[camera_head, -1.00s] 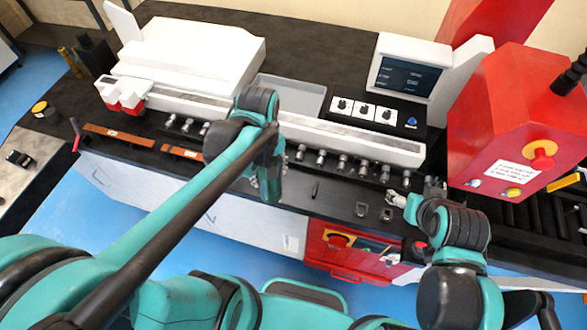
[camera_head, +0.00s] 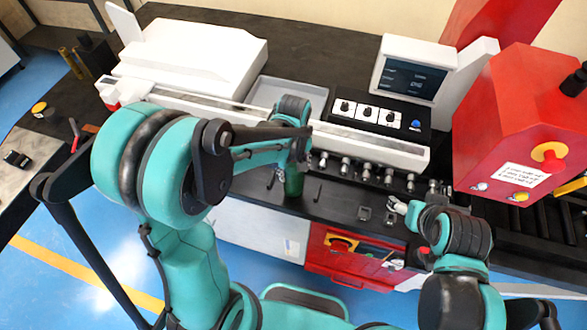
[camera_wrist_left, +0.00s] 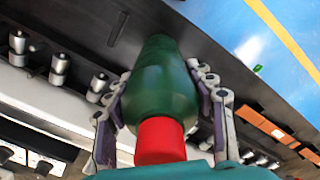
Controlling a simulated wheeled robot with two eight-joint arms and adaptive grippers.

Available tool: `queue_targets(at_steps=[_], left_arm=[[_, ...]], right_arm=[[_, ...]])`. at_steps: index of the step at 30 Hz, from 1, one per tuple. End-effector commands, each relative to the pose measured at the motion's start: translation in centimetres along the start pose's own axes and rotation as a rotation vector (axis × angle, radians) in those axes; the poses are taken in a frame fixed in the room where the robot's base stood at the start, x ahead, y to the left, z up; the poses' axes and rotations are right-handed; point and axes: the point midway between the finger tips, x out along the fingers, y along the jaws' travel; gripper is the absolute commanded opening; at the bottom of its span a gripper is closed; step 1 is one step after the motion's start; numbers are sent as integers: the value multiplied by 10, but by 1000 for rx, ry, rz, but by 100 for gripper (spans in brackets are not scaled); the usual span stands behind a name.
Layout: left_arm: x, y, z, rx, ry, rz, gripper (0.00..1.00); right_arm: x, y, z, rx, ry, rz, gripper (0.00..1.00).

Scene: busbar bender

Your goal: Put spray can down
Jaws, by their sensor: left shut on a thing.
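The spray can (camera_wrist_left: 163,85) is green with a red cap (camera_wrist_left: 160,141) and fills the middle of the left wrist view. My left gripper (camera_head: 297,160) is shut on it, with one finger on each side of the green body. In the head view the lower part of the green can (camera_head: 294,184) shows below the gripper, over the black front strip of the bench. I cannot tell whether its base touches the bench. My right gripper (camera_head: 397,206) is at the bench front, to the right; its finger opening is too small to judge.
A row of metal rollers (camera_head: 346,167) runs along the bench behind the can. A grey tray (camera_head: 285,97), a monitor (camera_head: 409,73) and a red machine (camera_head: 515,115) stand farther back.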

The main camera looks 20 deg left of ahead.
Motion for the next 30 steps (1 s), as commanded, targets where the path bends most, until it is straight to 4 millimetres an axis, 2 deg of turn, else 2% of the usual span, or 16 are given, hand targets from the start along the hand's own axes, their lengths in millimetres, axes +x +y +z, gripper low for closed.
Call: queue_targets(at_steps=[8,9,11,12,23,26,30], left_arm=[[3,0,0,0,0,0,7],[4,0,0,0,0,0,57],[3,0,0,0,0,0,73],[3,0,0,0,0,0,75],[-2,0,0,0,0,0,75],[-14,0,0,0,0,0,75],[-44,0,0,0,0,0,75]], right_arm=[[3,0,2,0,0,0,70],[4,0,2,0,0,0,70],[3,0,2,0,0,0,70],[2,0,2,0,0,0,70],[-1,0,-1,0,0,0,70],[-3,0,-2,0,0,0,70],[-7,0,-5,0,0,0,70]])
